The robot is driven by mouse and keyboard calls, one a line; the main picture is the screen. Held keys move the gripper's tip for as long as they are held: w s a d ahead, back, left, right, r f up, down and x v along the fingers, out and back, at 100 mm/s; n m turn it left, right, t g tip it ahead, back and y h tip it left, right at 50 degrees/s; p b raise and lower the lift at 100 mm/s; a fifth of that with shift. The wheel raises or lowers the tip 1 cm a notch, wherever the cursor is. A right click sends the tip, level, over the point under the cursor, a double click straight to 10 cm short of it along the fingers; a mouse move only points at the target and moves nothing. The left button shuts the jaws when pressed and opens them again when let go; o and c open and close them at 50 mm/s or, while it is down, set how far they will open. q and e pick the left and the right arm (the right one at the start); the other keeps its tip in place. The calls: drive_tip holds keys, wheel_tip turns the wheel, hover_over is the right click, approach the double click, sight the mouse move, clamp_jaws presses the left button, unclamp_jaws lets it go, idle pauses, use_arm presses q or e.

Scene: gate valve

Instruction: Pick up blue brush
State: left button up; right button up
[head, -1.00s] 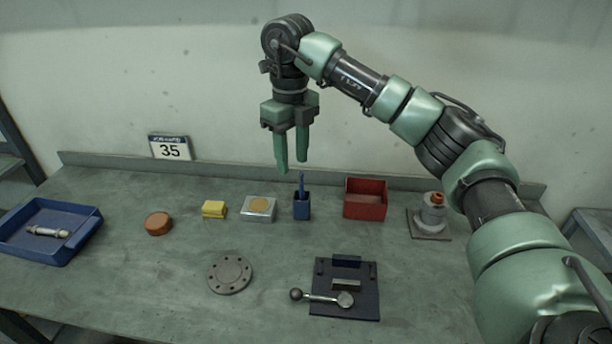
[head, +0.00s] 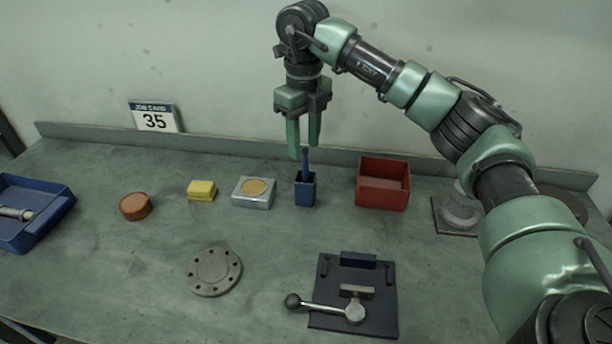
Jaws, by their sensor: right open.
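The blue brush (head: 306,161) stands upright in a small blue square holder (head: 306,191) towards the back of the bench; only its handle shows above the rim. My right gripper (head: 304,151) hangs straight down above the holder, fingers pointing down. Its fingers are apart, with nothing held. The top of the brush handle appears between or just behind the fingertips; I cannot tell which. My left gripper is not in view.
A tin with a yellow top (head: 253,192) stands left of the holder, then a yellow block (head: 202,190) and an orange disc (head: 136,206). A red bin (head: 383,184) stands to the right. A flange (head: 214,271) and a lever plate (head: 377,312) lie in front.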

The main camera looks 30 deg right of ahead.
sight(305, 164)
drive_tip(key=f, duration=0.2)
drive_tip(key=f+p, duration=0.1)
drive_tip(key=f, duration=0.2)
drive_tip(key=shift+s+f, duration=0.35)
clamp_jaws()
